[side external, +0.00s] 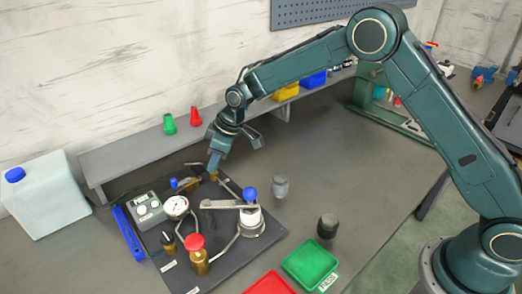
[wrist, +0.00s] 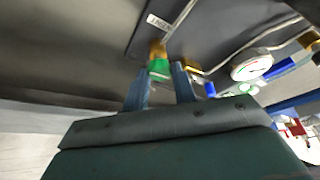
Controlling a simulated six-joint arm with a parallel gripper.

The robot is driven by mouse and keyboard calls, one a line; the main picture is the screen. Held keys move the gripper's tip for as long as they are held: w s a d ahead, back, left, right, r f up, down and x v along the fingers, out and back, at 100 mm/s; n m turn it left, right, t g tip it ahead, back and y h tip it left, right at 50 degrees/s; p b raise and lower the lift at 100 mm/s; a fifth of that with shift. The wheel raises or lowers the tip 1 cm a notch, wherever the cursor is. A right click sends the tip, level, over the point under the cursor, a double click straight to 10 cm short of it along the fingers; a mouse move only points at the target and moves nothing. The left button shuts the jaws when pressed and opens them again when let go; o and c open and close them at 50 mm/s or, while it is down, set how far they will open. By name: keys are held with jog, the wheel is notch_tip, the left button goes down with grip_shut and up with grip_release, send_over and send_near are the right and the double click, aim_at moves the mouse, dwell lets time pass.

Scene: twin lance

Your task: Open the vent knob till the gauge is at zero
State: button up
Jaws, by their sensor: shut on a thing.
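My gripper (side external: 214,166) is at the back of the dark board, its fingers pointing down. In the wrist view its two blue-grey fingers (wrist: 162,76) are shut on a small green piece (wrist: 159,68) at a brass fitting (wrist: 157,48). The round white gauge (side external: 176,206) stands at the board's left and also shows in the wrist view (wrist: 252,66); its reading is too small to tell. A black knob (side external: 168,240) on brass stands in front of the gauge.
A red knob on a brass body (side external: 197,252) and a blue-balled lever (side external: 250,194) stand on the board (side external: 200,278). A grey box (side external: 148,210) is at its left. A shelf (side external: 150,148) runs behind.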

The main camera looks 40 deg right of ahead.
dwell(0.3)
jog(key=o, duration=1)
jog(key=shift+r, duration=0.15)
jog(key=v, duration=1.3)
jog(key=shift+d+r, duration=0.15)
jog(key=shift+r, duration=0.15)
